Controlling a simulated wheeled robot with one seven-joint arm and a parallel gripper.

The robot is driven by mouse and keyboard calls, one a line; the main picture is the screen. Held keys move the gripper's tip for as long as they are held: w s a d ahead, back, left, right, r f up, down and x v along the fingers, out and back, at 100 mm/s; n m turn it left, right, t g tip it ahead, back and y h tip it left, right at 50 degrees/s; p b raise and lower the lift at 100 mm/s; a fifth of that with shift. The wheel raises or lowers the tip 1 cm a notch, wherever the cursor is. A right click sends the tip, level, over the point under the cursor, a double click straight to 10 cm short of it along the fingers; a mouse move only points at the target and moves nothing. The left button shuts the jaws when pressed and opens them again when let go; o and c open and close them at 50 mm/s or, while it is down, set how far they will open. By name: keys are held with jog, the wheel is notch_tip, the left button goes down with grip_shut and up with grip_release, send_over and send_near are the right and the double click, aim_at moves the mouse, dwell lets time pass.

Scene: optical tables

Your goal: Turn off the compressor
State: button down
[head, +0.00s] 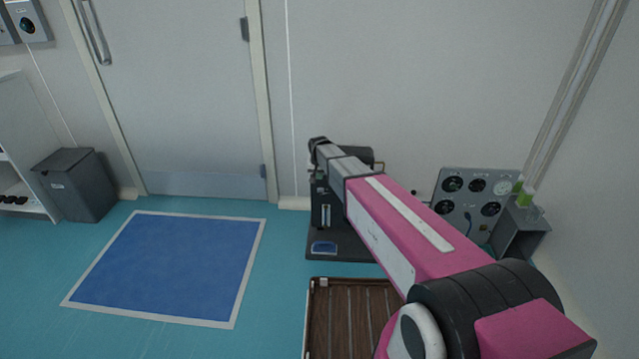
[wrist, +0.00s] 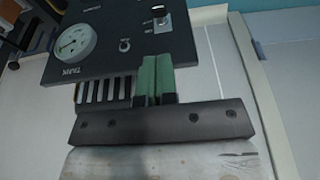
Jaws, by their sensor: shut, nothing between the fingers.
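A dark machine (head: 326,215), which looks like the compressor, stands on a dark base behind my arm in the head view. My arm reaches over it and hides much of it. In the wrist view, a dark panel (wrist: 105,62) shows a round white gauge (wrist: 75,42), upside-down lettering, a small round knob (wrist: 125,45) and a switch-like part (wrist: 159,12) at the top edge. My gripper (wrist: 156,62) has its green fingers together and empty, in front of the panel's lower part. I cannot tell whether they touch it. The switch's position is unclear.
A grey gauge panel (head: 473,193) and a small grey box (head: 520,232) stand at the right wall. A brown slatted crate (head: 340,325) is in front of the machine. A blue mat (head: 175,265) and a grey bin (head: 78,185) are left, by the door (head: 175,95).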

aim_at(320, 194)
jog(key=x, duration=0.9)
jog(key=shift+w+f, duration=0.1)
jog(key=shift+f, duration=0.25)
jog(key=shift+s+f+t, duration=0.2)
jog(key=shift+s+t, duration=0.2)
jog(key=shift+t, duration=0.4)
jog(key=shift+s+f+t, duration=0.35)
jog(key=shift+s+t, duration=0.05)
jog(key=shift+t, duration=0.4)
jog(key=shift+s+a+f+t, duration=0.1)
jog(key=shift+s+f+t, duration=0.25)
jog(key=shift+f, duration=0.2)
jog(key=shift+s+f+t, duration=0.25)
jog(key=shift+f+t, duration=0.2)
jog(key=shift+f, duration=0.1)
jog(key=shift+w, duration=0.1)
jog(key=shift+w+r, duration=0.4)
jog(key=shift+w, duration=0.25)
